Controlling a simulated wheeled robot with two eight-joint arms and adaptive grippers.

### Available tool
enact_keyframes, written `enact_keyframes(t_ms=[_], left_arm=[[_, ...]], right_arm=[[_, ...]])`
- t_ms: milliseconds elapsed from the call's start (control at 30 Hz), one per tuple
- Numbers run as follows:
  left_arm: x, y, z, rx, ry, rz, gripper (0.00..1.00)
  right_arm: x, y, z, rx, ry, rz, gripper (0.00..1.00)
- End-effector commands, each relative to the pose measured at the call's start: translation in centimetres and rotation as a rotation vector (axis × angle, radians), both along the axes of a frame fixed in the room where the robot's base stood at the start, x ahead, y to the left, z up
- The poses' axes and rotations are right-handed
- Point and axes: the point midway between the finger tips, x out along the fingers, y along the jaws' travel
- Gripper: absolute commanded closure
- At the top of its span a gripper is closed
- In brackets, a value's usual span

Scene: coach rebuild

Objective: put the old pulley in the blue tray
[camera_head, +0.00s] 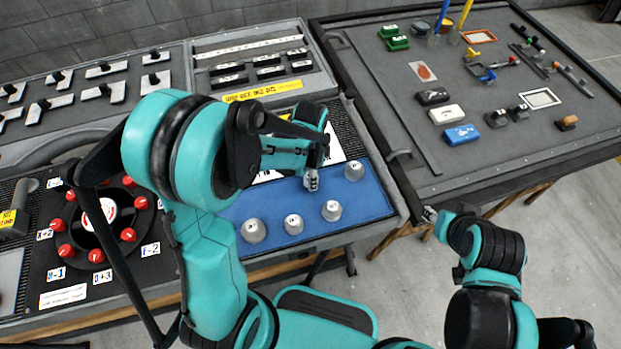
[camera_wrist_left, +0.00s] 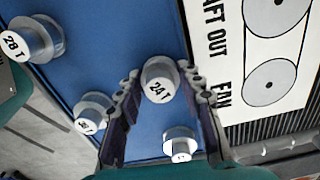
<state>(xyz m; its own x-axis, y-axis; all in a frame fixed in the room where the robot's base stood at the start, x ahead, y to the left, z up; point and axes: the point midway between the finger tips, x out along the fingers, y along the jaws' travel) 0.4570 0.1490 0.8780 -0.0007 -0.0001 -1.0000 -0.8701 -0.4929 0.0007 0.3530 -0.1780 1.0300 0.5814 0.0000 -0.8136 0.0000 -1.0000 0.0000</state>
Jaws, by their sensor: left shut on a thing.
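My left gripper (camera_head: 312,178) is over the blue tray (camera_head: 375,195) on the middle bench. In the left wrist view my left gripper (camera_wrist_left: 163,84) is shut on a small grey metal pulley (camera_wrist_left: 158,82) marked "24 T". Whether this pulley touches the tray, I cannot tell. Several similar grey pulleys stand on the blue surface, including one marked "28 T" (camera_wrist_left: 32,40) at the left of the wrist view. Nothing visible labels one as old. My right gripper (camera_head: 430,214) is by the near corner of the right table; its fingers are too small to read.
A white card with a belt diagram (camera_wrist_left: 268,60) lies beside the blue surface. A panel with red knobs (camera_head: 98,220) is at the left. The right table (camera_head: 440,170) holds several small parts, including a blue block (camera_head: 462,135). Floor shows between benches.

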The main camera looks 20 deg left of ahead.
Motion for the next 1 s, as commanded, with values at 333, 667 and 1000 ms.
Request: enact_keyframes(t_ms=[333,667,1000], left_arm=[[0.0,0.0,-0.6,0.0,0.0,0.0,0.94],[0.0,0.0,-0.6,0.0,0.0,0.0,0.43],[0.0,0.0,2.2,0.0,0.0,0.0,0.43]], right_arm=[[0.0,0.0,-0.4,0.0,0.0,0.0,0.6],[0.0,0.0,-0.4,0.0,0.0,0.0,0.6],[0.0,0.0,1.0,0.0,0.0,0.0,0.6]])
